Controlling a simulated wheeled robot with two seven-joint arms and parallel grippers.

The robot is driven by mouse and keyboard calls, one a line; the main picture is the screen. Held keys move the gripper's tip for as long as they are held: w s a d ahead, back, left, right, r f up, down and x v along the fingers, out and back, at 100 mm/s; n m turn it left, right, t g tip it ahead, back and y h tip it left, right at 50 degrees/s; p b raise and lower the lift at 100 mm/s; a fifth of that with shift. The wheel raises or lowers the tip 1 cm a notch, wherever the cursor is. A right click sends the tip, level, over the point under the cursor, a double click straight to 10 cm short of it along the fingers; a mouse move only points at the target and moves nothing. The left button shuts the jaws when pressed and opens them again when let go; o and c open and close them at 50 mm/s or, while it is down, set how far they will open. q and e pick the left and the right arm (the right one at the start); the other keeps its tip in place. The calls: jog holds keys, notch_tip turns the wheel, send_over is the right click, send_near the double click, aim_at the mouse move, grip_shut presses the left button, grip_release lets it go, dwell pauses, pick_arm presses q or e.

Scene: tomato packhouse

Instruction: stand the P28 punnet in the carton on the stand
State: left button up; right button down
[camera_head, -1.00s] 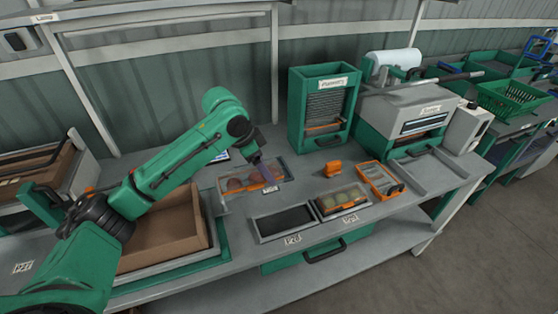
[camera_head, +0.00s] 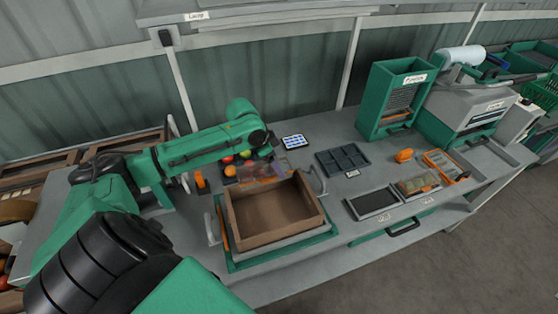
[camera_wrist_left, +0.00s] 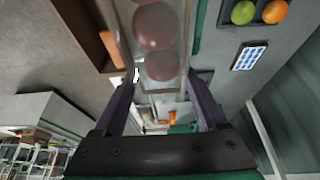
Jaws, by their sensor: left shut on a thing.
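My left gripper (camera_head: 274,151) is shut on a clear punnet (camera_head: 262,172) of reddish tomatoes with an orange band. It holds the punnet near the far edge of the brown open carton (camera_head: 314,227). In the left wrist view the punnet (camera_wrist_left: 157,68) lies between the two fingers of my left gripper (camera_wrist_left: 160,88). The carton looks empty and sits on the grey and green stand (camera_head: 240,266). I cannot tell the punnet's height over the carton rim. Its label is not readable. My right gripper is not in view.

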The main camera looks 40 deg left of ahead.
pick_arm(q)
jog(key=b+x, duration=0.3)
jog(key=shift+s+f, duration=0.1)
jog(key=shift+s, duration=0.05)
notch_tip(320, 180, down, 3)
jog(key=b, duration=0.3)
jog(key=shift+s+a+r, duration=0.15)
jog(key=shift+s+r, duration=0.05)
jog(key=shift+r, duration=0.05)
jog(key=shift+f, duration=0.25)
notch_tip(320, 180, down, 9)
jog(key=b, duration=0.3)
jog(key=shift+r, duration=0.2)
jog(key=o, duration=1.3)
jog(key=shift+c, duration=1.1)
